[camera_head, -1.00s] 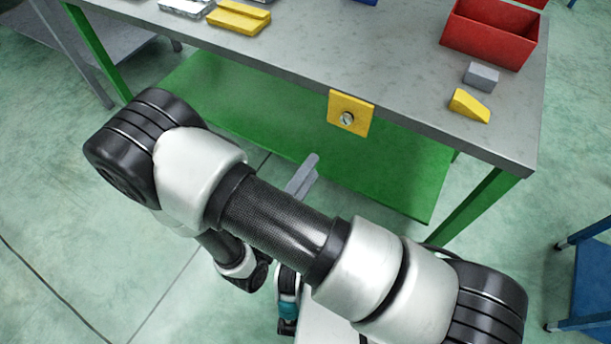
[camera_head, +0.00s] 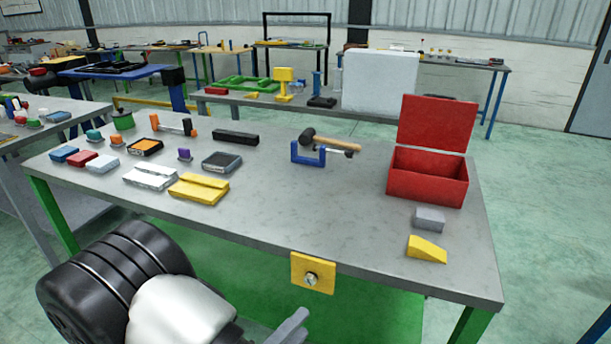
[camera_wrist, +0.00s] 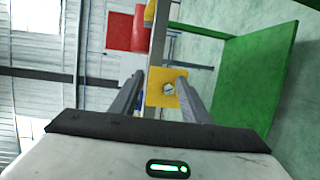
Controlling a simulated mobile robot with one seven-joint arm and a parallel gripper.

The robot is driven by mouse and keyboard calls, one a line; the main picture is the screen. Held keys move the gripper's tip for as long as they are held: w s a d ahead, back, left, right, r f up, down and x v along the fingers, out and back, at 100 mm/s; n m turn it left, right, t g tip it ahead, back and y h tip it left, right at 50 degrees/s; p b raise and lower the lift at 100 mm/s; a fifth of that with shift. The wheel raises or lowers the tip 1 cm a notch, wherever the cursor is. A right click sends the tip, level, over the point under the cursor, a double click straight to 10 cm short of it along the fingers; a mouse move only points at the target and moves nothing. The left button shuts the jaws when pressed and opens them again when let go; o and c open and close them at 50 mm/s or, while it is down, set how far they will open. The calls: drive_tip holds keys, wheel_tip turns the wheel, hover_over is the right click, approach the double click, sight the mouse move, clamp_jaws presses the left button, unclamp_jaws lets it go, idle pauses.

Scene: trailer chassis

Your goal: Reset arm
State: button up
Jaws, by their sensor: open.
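My gripper (camera_wrist: 158,95) is open and empty in the wrist view, its two grey fingers spread apart. Between and beyond them shows the yellow plate with a bolt (camera_wrist: 168,88), fixed on the table's front edge; the fingers do not appear to touch it. In the head view the yellow plate (camera_head: 312,272) is on the front edge of the grey table (camera_head: 300,215). A grey finger of my gripper (camera_head: 289,328) shows at the bottom edge, below the plate. My arm fills the lower left, and the rest of it is out of frame.
A green shelf (camera_head: 370,305) lies beneath. The tabletop's middle is clear.

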drive_tip(key=s+d+r+m+g+y, duration=0.25)
drive_tip(key=d+r+m+g, duration=0.25)
drive_tip(key=d+r+g, duration=0.25)
drive_tip(key=s+d+r+m+g+y, duration=0.1)
drive_tip(key=s+d+r+m+g, duration=0.2)
drive_tip(key=d+r+m+g, duration=0.45)
wheel_tip(320, 180, up, 24)
drive_tip(key=s+d+n+t+y+p, duration=0.1)
drive_tip(key=t+y+p, duration=0.5)
drive_tip(key=p, duration=0.8)
drive_tip(key=shift+s+d+t+y, duration=0.25)
drive_tip(key=shift+s+t+y, duration=0.15)
drive_tip(key=shift+s+y, duration=0.1)
drive_tip(key=shift+n, duration=0.25)
drive_tip(key=shift+c, duration=0.2)
